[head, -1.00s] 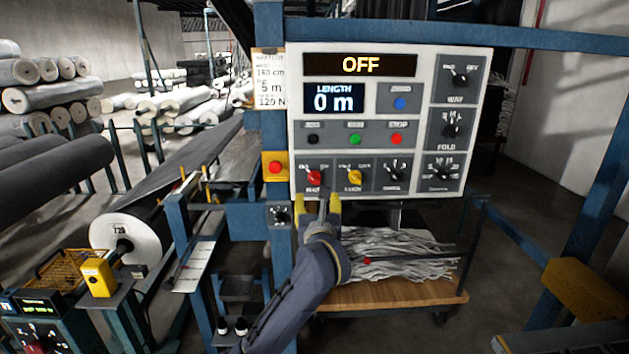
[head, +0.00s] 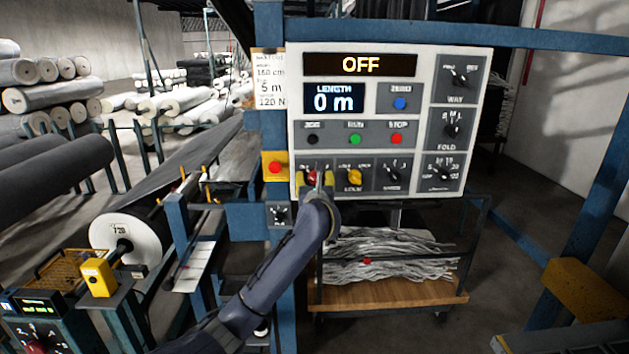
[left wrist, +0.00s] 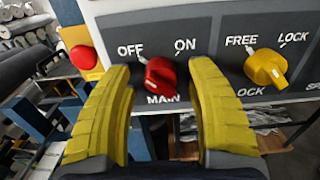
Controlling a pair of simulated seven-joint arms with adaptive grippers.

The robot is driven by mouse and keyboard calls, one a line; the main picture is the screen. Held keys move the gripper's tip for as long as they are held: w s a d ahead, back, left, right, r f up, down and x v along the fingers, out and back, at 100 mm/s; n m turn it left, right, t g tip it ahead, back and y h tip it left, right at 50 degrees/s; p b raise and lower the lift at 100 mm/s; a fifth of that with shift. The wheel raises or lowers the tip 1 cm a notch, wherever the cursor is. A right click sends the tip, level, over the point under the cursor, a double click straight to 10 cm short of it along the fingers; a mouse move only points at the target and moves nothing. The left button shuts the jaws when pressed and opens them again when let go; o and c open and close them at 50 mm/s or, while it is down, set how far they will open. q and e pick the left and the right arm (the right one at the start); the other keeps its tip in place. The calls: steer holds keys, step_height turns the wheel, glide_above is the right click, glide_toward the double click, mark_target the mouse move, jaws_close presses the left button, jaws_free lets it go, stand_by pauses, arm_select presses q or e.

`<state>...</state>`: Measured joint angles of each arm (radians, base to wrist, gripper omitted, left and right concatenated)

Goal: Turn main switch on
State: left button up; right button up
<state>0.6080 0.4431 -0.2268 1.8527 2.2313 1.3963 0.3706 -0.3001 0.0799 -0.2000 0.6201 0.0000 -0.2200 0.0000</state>
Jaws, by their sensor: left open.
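The red main switch (head: 313,177) sits at the lower left of the white control panel (head: 435,55). In the left wrist view the red knob (left wrist: 161,78) stands between the OFF and ON marks, its pale pointer tip toward OFF. The panel display (head: 360,65) reads OFF. My left gripper (head: 314,181) is open at the switch, with its yellow fingers on either side of the knob. In the left wrist view the fingers of my left gripper (left wrist: 165,95) show a gap to the knob on each side. My right gripper is not in view.
A yellow lock knob (head: 355,177) is just right of the main switch. A red button on a yellow box (head: 275,167) is close on the left. A cart (head: 400,293) with pale strips stands below the panel.

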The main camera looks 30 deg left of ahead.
arm_select(q)
steer(key=shift+w+a, duration=0.1)
steer(key=shift+w, duration=0.05)
steer(key=shift+c, duration=0.2)
jaws_close()
stand_by(0.3)
